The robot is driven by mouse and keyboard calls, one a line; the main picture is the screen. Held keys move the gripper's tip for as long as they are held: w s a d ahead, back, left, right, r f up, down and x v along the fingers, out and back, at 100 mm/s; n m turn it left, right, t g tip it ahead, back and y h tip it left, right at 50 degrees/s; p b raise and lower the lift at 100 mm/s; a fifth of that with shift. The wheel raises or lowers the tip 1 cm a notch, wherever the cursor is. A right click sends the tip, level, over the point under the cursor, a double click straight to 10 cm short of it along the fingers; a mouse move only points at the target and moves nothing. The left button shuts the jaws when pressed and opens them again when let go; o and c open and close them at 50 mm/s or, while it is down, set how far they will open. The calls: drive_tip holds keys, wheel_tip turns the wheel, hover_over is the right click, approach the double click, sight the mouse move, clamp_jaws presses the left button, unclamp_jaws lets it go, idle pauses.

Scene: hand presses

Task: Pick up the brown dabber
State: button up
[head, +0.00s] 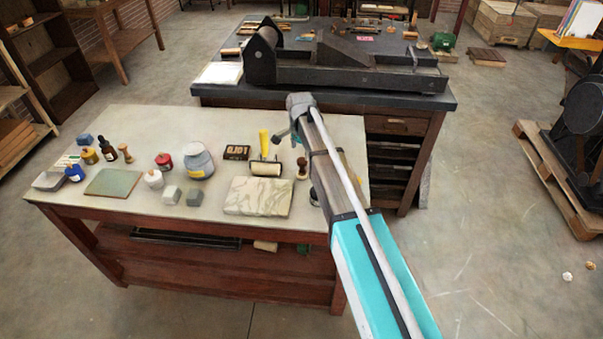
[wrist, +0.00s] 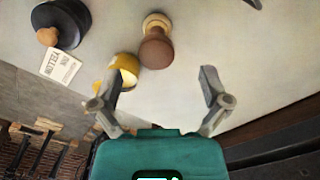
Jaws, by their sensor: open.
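The brown dabber (wrist: 156,45) has a brown rounded body and a paler wooden end. In the wrist view it is at the upper middle, on the pale tabletop. My gripper (wrist: 163,88) is open and empty, its two grey fingers spread wide. The dabber is beyond the fingertips, nearer the left finger, and not between them. In the head view a small brown-topped piece (head: 302,168) beside my arm looks like the dabber. My arm hides part of the table there, and the gripper is hard to make out.
A yellow tin (wrist: 126,66) is close to the left finger. A black piece with a brown knob (wrist: 63,22) and a printed card (wrist: 61,66) are farther left. The roller (head: 265,168) and marbled slab (head: 258,196) are on the table. A black press (head: 340,72) is behind.

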sight(302, 160)
drive_tip(key=shift+d+f+b, duration=0.15)
drive_tip(key=shift+f+b, duration=0.45)
drive_tip(key=shift+f, duration=0.15)
drive_tip(key=shift+d+f+b, duration=0.15)
drive_tip(key=shift+f+b, duration=0.45)
drive_tip(key=shift+f, duration=0.1)
drive_tip(key=shift+f+b, duration=0.95)
drive_tip(key=c, duration=1.2)
drive_tip(key=shift+r, duration=0.2)
drive_tip(key=shift+c, duration=0.2)
wheel_tip(302, 160, up, 3)
drive_tip(key=p, duration=0.3)
drive_tip(key=shift+f, duration=0.1)
drive_tip(key=s+d+r+p, duration=0.2)
drive_tip(key=s+r+p, duration=0.3)
drive_tip(key=s, duration=0.1)
drive_tip(key=s+d+r+p, duration=0.3)
drive_tip(key=s+r+p, duration=0.2)
drive_tip(key=s, duration=0.2)
drive_tip(key=shift+d, duration=0.25)
